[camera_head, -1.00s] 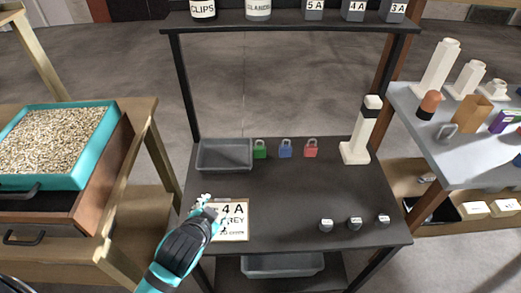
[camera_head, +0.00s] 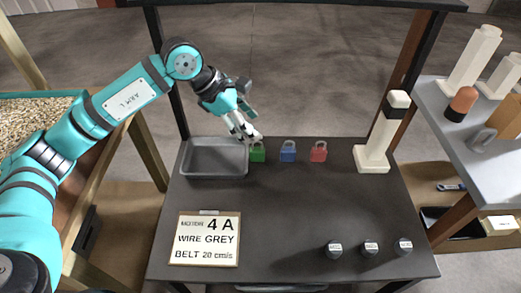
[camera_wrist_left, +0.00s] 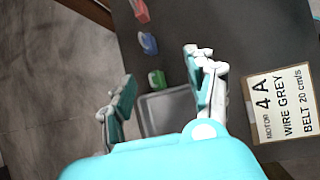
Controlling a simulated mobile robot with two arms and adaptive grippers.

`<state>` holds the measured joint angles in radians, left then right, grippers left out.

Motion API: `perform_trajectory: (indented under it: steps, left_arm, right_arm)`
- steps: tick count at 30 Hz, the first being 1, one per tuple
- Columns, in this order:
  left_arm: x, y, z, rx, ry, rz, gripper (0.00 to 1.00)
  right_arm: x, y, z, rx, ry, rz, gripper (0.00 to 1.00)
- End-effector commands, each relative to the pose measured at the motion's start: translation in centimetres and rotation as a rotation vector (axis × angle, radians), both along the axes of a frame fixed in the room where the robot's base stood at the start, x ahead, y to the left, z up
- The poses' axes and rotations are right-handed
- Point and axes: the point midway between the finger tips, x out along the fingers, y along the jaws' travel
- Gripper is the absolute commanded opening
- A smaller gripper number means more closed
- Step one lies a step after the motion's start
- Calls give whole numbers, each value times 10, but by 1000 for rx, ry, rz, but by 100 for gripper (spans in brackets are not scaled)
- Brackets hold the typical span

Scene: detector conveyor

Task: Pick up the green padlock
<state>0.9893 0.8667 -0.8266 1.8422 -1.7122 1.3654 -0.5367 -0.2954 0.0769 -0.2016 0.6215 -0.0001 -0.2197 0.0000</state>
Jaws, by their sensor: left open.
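The green padlock (camera_head: 258,152) stands at the back of the dark table, just right of a grey tray. In the left wrist view the green padlock (camera_wrist_left: 157,79) shows beyond the fingers, in the gap between them. My left gripper (camera_head: 247,136) is right above and beside the padlock in the head view, its fingers overlapping the shackle area. In the left wrist view my left gripper (camera_wrist_left: 158,98) is open with nothing between its fingers. Whether a finger touches the padlock I cannot tell. My right gripper is in neither view.
A blue padlock (camera_head: 288,152) and a red padlock (camera_head: 318,152) stand in a row to the right. The grey tray (camera_head: 184,170) is at the left. A sign (camera_head: 208,240), several dark knobs and a white post (camera_head: 372,160) are also on the table. The middle is clear.

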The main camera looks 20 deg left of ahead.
Motion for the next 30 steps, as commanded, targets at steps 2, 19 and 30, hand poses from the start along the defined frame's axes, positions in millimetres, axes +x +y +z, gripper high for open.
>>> perform_trajectory:
  steps: [2,19,30]
  left_arm:
    - [5,28,-1,107,-6,18,56]
    - [33,12,-88,173,1,26,56]
    - [42,1,-119,174,0,27,56]
  right_arm:
    - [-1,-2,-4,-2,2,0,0]
    - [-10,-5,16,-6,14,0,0]
    - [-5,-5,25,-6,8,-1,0]
